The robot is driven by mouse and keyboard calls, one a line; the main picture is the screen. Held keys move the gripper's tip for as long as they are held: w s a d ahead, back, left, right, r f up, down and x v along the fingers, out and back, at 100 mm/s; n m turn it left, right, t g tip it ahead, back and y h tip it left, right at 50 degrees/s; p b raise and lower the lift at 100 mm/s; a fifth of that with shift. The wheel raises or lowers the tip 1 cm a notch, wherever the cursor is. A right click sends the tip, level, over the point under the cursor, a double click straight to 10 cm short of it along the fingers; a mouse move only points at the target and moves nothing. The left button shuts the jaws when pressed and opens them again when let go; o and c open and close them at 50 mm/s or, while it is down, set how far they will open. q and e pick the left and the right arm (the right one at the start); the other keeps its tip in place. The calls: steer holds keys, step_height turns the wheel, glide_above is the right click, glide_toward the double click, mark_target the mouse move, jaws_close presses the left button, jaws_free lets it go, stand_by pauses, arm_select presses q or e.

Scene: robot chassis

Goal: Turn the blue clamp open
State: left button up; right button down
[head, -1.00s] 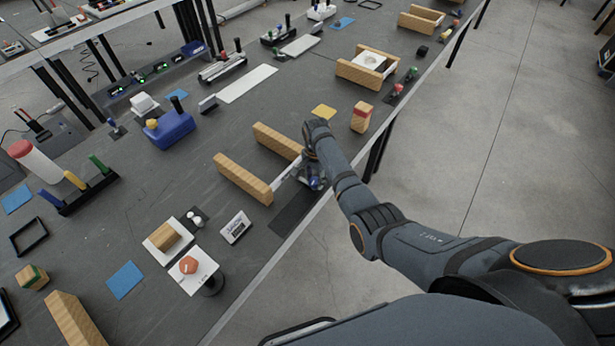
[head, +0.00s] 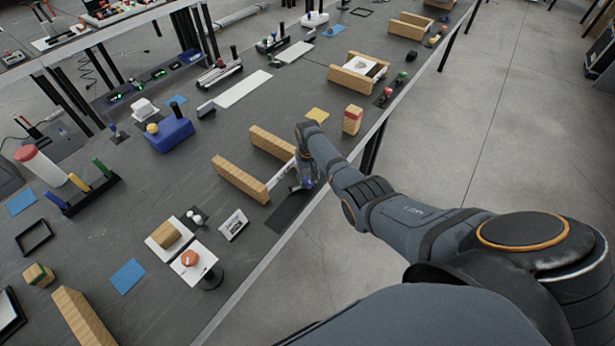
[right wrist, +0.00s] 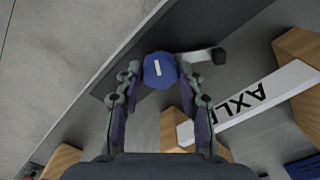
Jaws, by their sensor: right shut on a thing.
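The blue clamp (right wrist: 160,70) shows in the right wrist view as a rounded blue knob with a white stripe on its face. A pale metal bar with a black end sticks out to its right. My right gripper (right wrist: 157,78) is shut on the knob, one finger on each side. In the head view my right gripper (head: 304,184) is low at the table's front edge, beside the end of the white bar, and mostly hides the clamp. My left gripper is not in view.
A white bar (right wrist: 260,98) lettered AXLE rests across two wooden blocks (head: 240,180) (head: 272,143) beside the clamp. A dark mat (head: 290,211) lies at the table edge. A wooden block with a red band (head: 353,119) and a yellow square (head: 317,115) lie beyond.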

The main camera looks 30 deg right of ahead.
mark_target(308, 179)
steer(key=n, duration=0.6)
steer(key=shift+p, duration=0.4)
stand_by(0.3)
steer(key=c, duration=0.8)
jaws_free()
steer(key=shift+r, duration=0.15)
step_height(308, 179, up, 12)
steer(key=shift+f, duration=0.15)
